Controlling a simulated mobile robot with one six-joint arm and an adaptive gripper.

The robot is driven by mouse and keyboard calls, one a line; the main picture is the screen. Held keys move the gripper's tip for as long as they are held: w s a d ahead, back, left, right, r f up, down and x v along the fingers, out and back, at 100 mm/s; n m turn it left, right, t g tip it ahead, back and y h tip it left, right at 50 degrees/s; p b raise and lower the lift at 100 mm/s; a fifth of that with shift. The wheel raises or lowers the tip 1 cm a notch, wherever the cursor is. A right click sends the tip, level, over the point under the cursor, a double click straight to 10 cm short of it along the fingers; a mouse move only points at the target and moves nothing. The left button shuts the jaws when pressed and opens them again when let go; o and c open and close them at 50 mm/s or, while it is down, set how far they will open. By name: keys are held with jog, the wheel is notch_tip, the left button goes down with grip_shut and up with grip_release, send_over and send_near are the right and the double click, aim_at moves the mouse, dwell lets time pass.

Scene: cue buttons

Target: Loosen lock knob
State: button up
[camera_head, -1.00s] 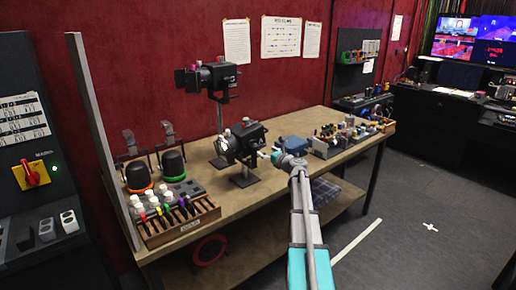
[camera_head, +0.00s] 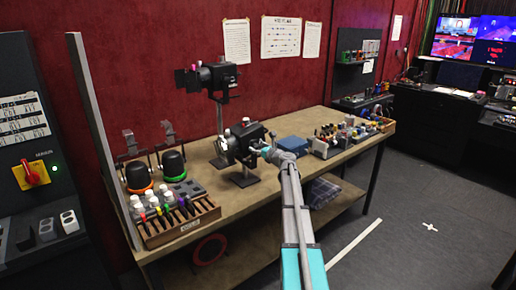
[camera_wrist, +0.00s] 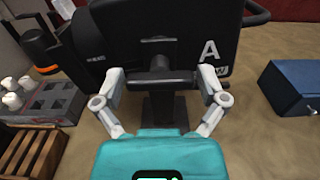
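A black stage lamp (camera_head: 240,144) stands on the wooden bench; in the wrist view its dark housing (camera_wrist: 205,35) bears a white letter A. A black T-shaped knob (camera_wrist: 161,78), which looks like the lock knob, sits at the lamp's lower back, in the middle of the wrist view. My gripper (camera_wrist: 162,82) is open, with one pale fingertip beside each end of the knob's bar. I cannot tell whether the tips touch it. In the head view my gripper (camera_head: 264,150) is at the lamp's right side, and the knob is too small to make out.
A second lamp (camera_head: 213,77) stands higher behind. A blue box (camera_head: 293,145) is to the right of the lamp. A grey tray (camera_wrist: 52,102) and a slotted wooden rack (camera_head: 182,222) are to the left. Several small items stand at the bench's right end.

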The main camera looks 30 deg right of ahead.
jog(key=c, duration=0.6)
jog(key=shift+n, duration=0.4)
jog(key=n, duration=0.8)
jog(key=shift+n, duration=0.3)
jog(key=n, duration=0.3)
jog(key=shift+n, duration=0.3)
jog(key=n, duration=0.3)
jog(key=shift+n, duration=0.4)
jog(key=n, duration=0.6)
jog(key=shift+n, duration=0.3)
